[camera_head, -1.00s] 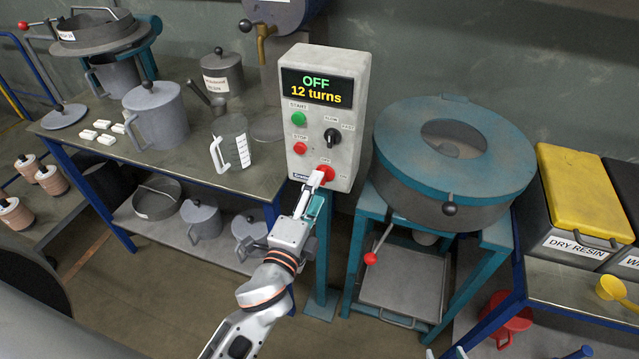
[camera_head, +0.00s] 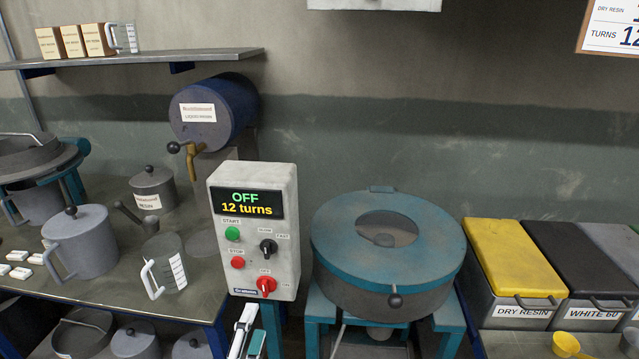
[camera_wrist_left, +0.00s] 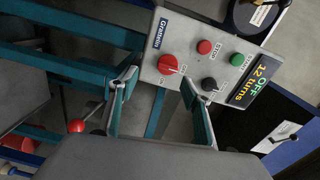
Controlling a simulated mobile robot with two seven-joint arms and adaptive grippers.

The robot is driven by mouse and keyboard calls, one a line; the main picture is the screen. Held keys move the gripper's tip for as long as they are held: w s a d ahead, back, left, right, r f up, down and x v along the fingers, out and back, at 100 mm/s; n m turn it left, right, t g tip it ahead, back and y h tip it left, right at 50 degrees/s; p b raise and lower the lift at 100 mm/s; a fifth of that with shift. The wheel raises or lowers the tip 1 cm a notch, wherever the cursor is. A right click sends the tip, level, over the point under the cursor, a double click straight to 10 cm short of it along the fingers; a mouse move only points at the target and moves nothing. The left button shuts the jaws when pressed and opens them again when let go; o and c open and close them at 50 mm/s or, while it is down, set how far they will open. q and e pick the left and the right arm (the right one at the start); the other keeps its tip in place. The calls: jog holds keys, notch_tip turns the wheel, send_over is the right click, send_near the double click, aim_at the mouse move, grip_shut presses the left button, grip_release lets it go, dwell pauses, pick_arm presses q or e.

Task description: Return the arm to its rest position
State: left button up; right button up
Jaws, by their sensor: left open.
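My left gripper (camera_head: 246,337) shows at the bottom of the head view, just below the control box (camera_head: 254,240). In the left wrist view its two fingers (camera_wrist_left: 158,90) are apart with nothing between them, and the red main knob (camera_wrist_left: 168,65) stands beyond them. The control box display (camera_head: 245,204) reads "OFF" and "12 turns". The red knob (camera_head: 266,285) is on the lower front of the box, apart from the gripper. Most of the left arm is below the head view. My right gripper is not in view.
A blue round mixer (camera_head: 335,240) stands right of the box. The left bench (camera_head: 110,285) holds a grey pitcher (camera_head: 82,243), a clear measuring jug (camera_head: 172,272) and white blocks. Resin bins (camera_head: 510,262) with a yellow scoop (camera_head: 566,344) are at right. A shelf (camera_head: 200,56) hangs above.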

pick_arm(q)
jog(key=s+a+f+n+g, duration=0.1)
jog(key=s+f+n+g, duration=0.1)
jog(key=s+f+n, duration=0.2)
jog(key=s+a+f+n+g+h, duration=0.1)
jog(key=s+f+n, duration=0.3)
jog(key=f, duration=0.7)
jog(key=s+a+f+n+g+h, duration=0.1)
jog(key=s+f+n+g, duration=0.2)
jog(key=s+f+n, duration=0.2)
notch_tip(320, 180, down, 3)
jog(key=shift+s+r+g, duration=0.1)
jog(key=shift+s+g, duration=0.3)
jog(key=shift+s, duration=0.3)
jog(key=shift+a, duration=0.1)
